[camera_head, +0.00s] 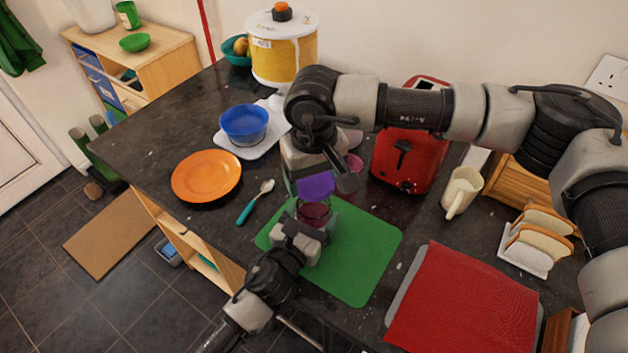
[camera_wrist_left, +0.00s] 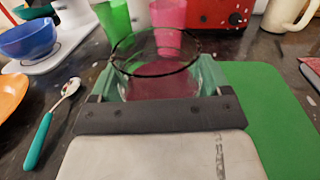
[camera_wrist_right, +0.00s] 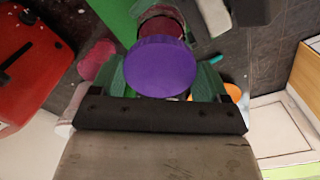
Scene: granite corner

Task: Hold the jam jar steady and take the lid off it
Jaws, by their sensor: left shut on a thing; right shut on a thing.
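The glass jam jar (camera_head: 313,214), with dark red jam inside, stands upright at the left part of the green mat (camera_head: 362,250). My left gripper (camera_head: 308,228) is shut on the jar from the front. The left wrist view shows the jar (camera_wrist_left: 155,85) between the fingers, its mouth open. My right gripper (camera_head: 317,178) is shut on the purple lid (camera_head: 316,187) and holds it above the jar, apart from it. In the right wrist view the lid (camera_wrist_right: 160,66) sits between the fingers and partly hides the jar (camera_wrist_right: 163,25).
A teal-handled spoon (camera_head: 255,203), an orange plate (camera_head: 206,176) and a blue bowl (camera_head: 243,122) lie to the left. A pink cup (camera_wrist_left: 168,25) and a green cup (camera_wrist_left: 115,20) stand behind the jar. A red toaster (camera_head: 408,158) stands behind right. The mat's right part is clear.

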